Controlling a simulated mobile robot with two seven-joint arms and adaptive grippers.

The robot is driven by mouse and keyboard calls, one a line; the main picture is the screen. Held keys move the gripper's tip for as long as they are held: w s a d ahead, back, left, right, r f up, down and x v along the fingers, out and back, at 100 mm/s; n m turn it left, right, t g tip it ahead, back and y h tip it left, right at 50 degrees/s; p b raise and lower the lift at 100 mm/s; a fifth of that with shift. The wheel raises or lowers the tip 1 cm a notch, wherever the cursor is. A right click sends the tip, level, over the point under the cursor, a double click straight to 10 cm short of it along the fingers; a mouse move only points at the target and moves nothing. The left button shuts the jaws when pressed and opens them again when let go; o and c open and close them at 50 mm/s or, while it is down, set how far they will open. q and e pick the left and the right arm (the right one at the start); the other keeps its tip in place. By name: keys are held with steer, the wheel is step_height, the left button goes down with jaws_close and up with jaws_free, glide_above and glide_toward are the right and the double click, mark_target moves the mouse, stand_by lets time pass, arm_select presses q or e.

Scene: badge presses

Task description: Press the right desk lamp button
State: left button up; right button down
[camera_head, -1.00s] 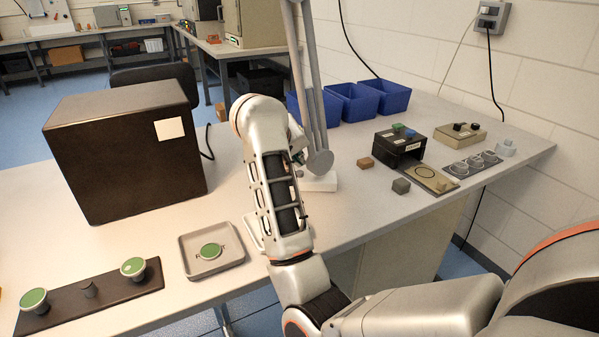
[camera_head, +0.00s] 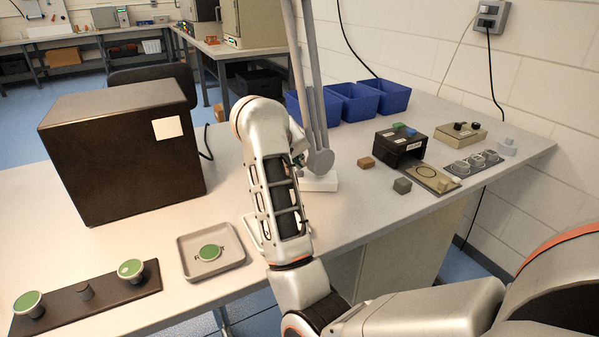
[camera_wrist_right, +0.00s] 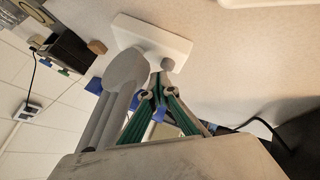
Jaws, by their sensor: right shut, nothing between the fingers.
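A desk lamp stands on the table beyond my right forearm. It has grey arms (camera_head: 312,80), a grey round joint (camera_head: 321,163) and a white base (camera_head: 322,184). In the right wrist view the white base (camera_wrist_right: 150,38) lies ahead, with the grey joint (camera_wrist_right: 125,68) at its left. A small grey knob (camera_wrist_right: 167,65), which looks like the button, sits at the base's near edge. My right gripper (camera_wrist_right: 158,80) is shut and empty, its green fingertips right by the knob; contact cannot be told. In the head view my forearm mostly hides this gripper (camera_head: 298,158).
A black box (camera_head: 120,155) stands at the left. A grey tray (camera_head: 212,268) and a dark strip with green-topped knobs (camera_head: 85,292) lie in front. Blue bins (camera_head: 352,102) stand behind the lamp. Small blocks and a black press (camera_head: 400,146) are to the right.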

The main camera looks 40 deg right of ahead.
mark_target(298, 173)
arm_select(q)
steer(key=shift+s+a+f+b, duration=0.1)
steer(key=shift+s+f+b, duration=0.15)
steer(key=shift+b, duration=0.2)
arm_select(e)
steer(key=shift+f, duration=0.75)
stand_by(0.5)
arm_select(q)
steer(key=shift+w, duration=0.1)
arm_select(e)
steer(key=shift+r, duration=0.15)
arm_select(q)
steer(key=shift+r+p, duration=0.1)
steer(key=shift+p, duration=0.2)
arm_select(e)
steer(key=shift+r, duration=0.85)
arm_select(q)
steer(key=shift+w, duration=0.1)
arm_select(e)
steer(key=shift+r, duration=0.15)
steer(key=shift+r+p, duration=0.5)
steer(key=shift+r, duration=1.8)
steer(key=shift+r+p, duration=0.3)
arm_select(q)
steer(key=shift+w+r, duration=0.25)
steer(key=shift+r, duration=0.3)
steer(key=shift+w+r, duration=0.2)
steer(key=shift+r, duration=0.35)
arm_select(e)
steer(key=shift+a, duration=0.1)
